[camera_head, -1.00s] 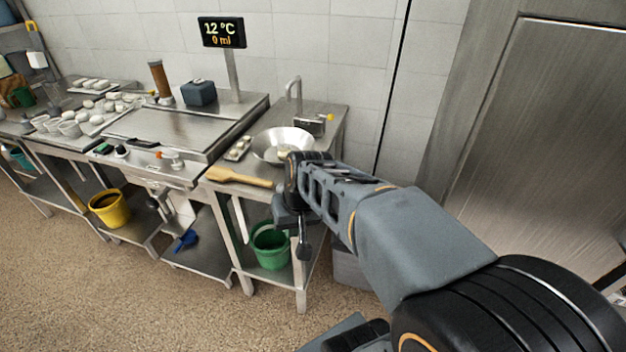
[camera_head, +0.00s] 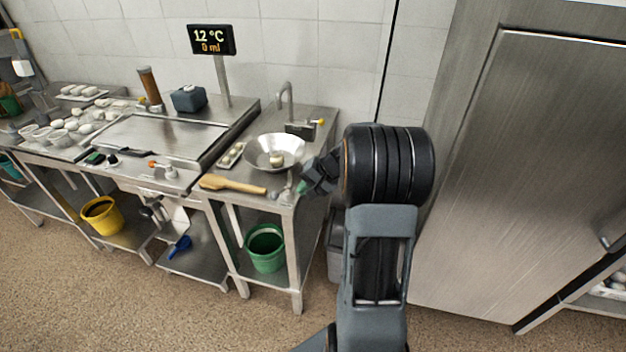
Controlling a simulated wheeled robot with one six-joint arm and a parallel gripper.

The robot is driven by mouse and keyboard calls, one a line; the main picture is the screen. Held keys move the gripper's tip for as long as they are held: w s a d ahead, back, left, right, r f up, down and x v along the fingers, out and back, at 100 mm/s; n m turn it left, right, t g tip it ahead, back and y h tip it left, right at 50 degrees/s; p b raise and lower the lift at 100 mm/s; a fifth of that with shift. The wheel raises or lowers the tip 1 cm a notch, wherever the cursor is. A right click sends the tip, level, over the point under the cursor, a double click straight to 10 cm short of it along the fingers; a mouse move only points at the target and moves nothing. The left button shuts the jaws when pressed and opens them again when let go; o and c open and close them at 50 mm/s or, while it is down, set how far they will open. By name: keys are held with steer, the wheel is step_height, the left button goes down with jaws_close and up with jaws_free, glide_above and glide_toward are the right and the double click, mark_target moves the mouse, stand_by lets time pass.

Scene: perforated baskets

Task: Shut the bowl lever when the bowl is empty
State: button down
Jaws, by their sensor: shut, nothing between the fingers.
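A shiny metal bowl (camera_head: 262,148) sits on the right-hand steel table, under a curved tap (camera_head: 287,95). A small pale object (camera_head: 277,158) shows in the bowl. A small metal piece (camera_head: 287,190) stands at the table's front edge below the bowl; I cannot tell if it is the bowl lever. A yellow-tipped handle (camera_head: 320,122) sits on a box behind the bowl, and an orange-tipped handle (camera_head: 153,165) is on the middle unit's front. My gripper (camera_head: 303,187) is shut and empty, just right of the metal piece. I cannot tell whether they touch.
A wooden paddle (camera_head: 232,186) and a small tray (camera_head: 231,155) lie left of the bowl. A green bucket (camera_head: 265,250) stands on the shelf below. A display (camera_head: 211,40) reads 12 °C and 0 ml. A tall steel cabinet (camera_head: 510,170) stands at right. The floor in front is clear.

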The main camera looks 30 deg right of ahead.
mark_target(280, 192)
steer(key=w+a+f, duration=0.2)
steer(key=w+a, duration=0.1)
steer(key=shift+a+f+p, duration=0.1)
steer(key=shift+f+p, duration=0.1)
steer(key=shift+p, duration=0.2)
steer(key=shift+w+a+f, duration=0.2)
steer(key=shift+w+a, duration=0.25)
steer(key=shift+a, duration=0.05)
steer(key=shift+w+a+m+h+b, duration=0.1)
steer(key=shift+m+h+b, duration=0.25)
steer(key=shift+m, duration=0.15)
